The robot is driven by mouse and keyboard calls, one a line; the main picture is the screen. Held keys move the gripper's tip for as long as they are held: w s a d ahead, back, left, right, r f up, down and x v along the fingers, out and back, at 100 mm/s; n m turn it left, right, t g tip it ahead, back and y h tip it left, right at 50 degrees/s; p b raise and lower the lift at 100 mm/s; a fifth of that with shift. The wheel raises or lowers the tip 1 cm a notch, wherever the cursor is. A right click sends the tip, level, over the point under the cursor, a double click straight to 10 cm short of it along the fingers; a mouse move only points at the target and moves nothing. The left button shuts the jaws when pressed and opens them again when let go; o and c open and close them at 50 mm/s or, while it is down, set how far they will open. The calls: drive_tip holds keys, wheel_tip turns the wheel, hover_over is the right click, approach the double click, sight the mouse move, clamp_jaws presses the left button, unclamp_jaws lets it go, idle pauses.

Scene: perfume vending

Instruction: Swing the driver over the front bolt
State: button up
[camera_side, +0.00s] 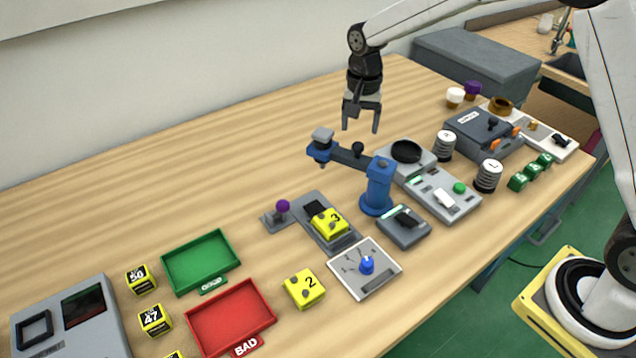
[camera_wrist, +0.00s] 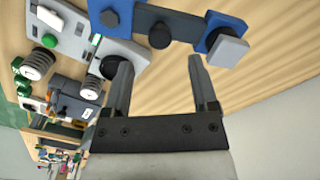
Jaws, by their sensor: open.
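The driver is a blue post (camera_side: 378,188) with a dark swing arm (camera_side: 348,155), a black knob (camera_side: 358,148) and a grey-topped blue head (camera_side: 322,136) at its left end. My gripper (camera_side: 361,126) is open and empty above the knob, apart from it. In the wrist view the knob (camera_wrist: 159,37) lies just beyond my open fingers (camera_wrist: 161,68), with the head (camera_wrist: 228,48) to the right. A yellow block marked 3 (camera_side: 331,223) sits in a grey fixture (camera_side: 342,244) below and in front of the driver arm. Grey round spots show on the block; I cannot tell which is the front bolt.
A purple-knobbed clamp (camera_side: 283,207) stands left of the fixture. A plate with a blue knob (camera_side: 366,264), block 2 (camera_side: 304,289), a green tray (camera_side: 201,262) and a red tray (camera_side: 231,316) are nearer. A grey panel (camera_side: 440,195) stands right.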

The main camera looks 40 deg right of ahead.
sight(358, 144)
drive_tip(key=shift+f, duration=2.5)
clamp_jaws()
